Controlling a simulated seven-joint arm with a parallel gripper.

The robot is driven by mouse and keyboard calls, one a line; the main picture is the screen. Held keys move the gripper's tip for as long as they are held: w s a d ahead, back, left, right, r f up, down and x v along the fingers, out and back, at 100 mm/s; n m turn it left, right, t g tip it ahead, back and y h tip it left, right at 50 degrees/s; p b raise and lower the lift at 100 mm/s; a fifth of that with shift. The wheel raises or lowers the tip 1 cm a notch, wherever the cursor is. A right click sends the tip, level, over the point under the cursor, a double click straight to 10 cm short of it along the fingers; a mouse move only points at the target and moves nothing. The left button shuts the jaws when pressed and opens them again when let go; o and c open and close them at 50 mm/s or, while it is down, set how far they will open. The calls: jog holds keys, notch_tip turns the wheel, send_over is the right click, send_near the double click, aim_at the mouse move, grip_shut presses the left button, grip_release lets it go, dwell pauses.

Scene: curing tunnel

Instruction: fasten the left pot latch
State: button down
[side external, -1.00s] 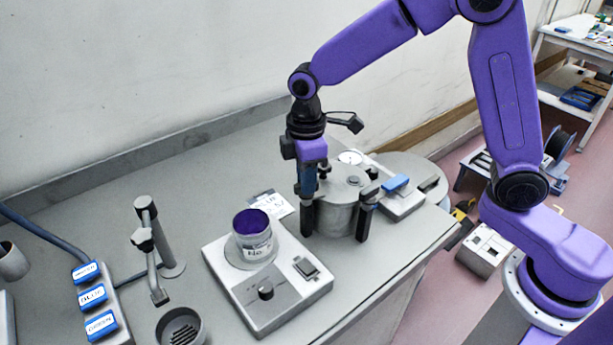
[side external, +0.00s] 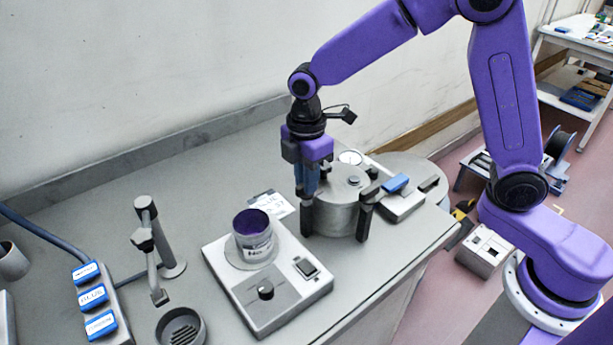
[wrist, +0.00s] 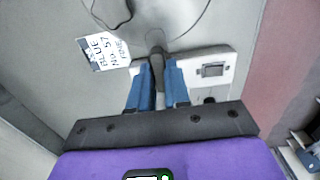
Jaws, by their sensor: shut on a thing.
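The grey pot (side external: 338,212) stands upright on the bench with its lid on. Its left latch (side external: 306,216) is a dark upright lever against the pot's left side, and its right latch (side external: 366,216) stands on the opposite side. My gripper (side external: 307,193) points down at the left latch. In the wrist view my gripper (wrist: 161,80) has its blue fingers shut on the left latch (wrist: 156,62), beside the pot's rim. The fingers hide part of the latch, so I cannot tell whether it is hooked over the lid.
A scale (side external: 262,295) with a jar of purple stuff (side external: 253,236) stands in front left of the pot. A paper label (side external: 272,204) lies behind it. A block with a blue handle (side external: 396,184) is to the right.

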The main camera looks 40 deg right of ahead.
jog(key=shift+a+r, duration=0.1)
jog(key=c, duration=1.1)
grip_release()
notch_tip(320, 180, up, 17)
jog(key=shift+r, duration=0.2)
jog(key=s+d+f+m, duration=0.2)
jog(key=s+d+f, duration=0.2)
jog(key=s, duration=0.5)
jog(key=s+d+f+m, duration=0.1)
jog(key=s+d+f, duration=0.4)
jog(key=s, duration=0.3)
jog(key=s+d+f+m, duration=0.2)
jog(key=s+d+f, duration=0.2)
jog(key=s, duration=0.5)
jog(key=shift+s+d+f+m, duration=0.2)
jog(key=shift+s+d+m, duration=0.1)
jog(key=shift+s+d, duration=0.05)
